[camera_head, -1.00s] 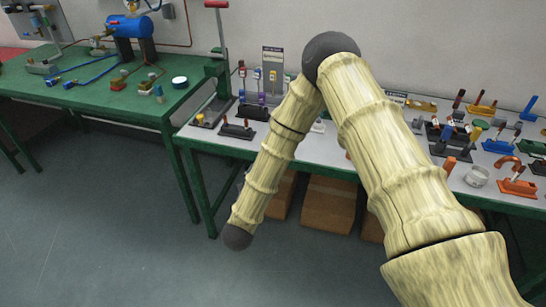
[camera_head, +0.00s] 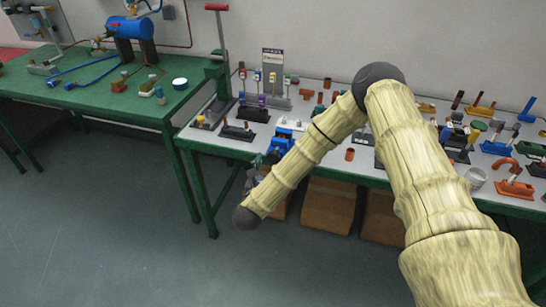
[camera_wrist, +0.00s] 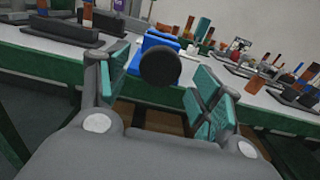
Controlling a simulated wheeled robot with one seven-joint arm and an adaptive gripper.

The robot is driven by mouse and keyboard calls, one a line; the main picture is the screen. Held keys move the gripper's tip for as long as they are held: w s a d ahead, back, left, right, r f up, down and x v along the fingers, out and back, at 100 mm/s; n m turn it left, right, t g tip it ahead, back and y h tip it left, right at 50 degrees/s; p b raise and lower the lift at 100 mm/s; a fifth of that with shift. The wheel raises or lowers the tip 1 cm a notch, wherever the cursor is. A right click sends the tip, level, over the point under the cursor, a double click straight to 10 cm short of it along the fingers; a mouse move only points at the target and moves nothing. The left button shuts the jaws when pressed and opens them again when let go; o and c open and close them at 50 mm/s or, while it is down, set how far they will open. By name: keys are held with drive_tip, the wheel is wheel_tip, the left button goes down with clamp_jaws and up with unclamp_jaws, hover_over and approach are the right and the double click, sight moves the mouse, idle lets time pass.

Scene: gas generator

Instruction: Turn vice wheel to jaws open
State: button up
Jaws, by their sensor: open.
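The blue vice (camera_head: 283,142) sits at the front edge of the grey table top, left of my forearm. In the wrist view the vice (camera_wrist: 150,44) is straight ahead, with its dark round wheel (camera_wrist: 160,66) facing me. My gripper (camera_wrist: 150,82) is open, with one teal-padded finger on each side of the wheel in the picture. I see no contact, and I cannot tell how deep the wheel lies between the fingers. In the head view my gripper (camera_head: 259,162) is partly hidden by my arm near the vice. The vice's jaws are not clear.
Several coloured fittings on dark bases stand along the table top (camera_head: 345,170), including a black-based one (camera_head: 238,132) left of the vice. Cardboard boxes (camera_head: 328,206) sit beneath. A green table (camera_head: 110,98) stands to the left. The floor in front is clear.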

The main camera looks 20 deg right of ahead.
sight(272, 160)
drive_tip(key=shift+p+x, duration=0.35)
drive_tip(key=shift+x, duration=1.55)
drive_tip(key=c, duration=1)
drive_tip(key=shift+c, duration=0.2)
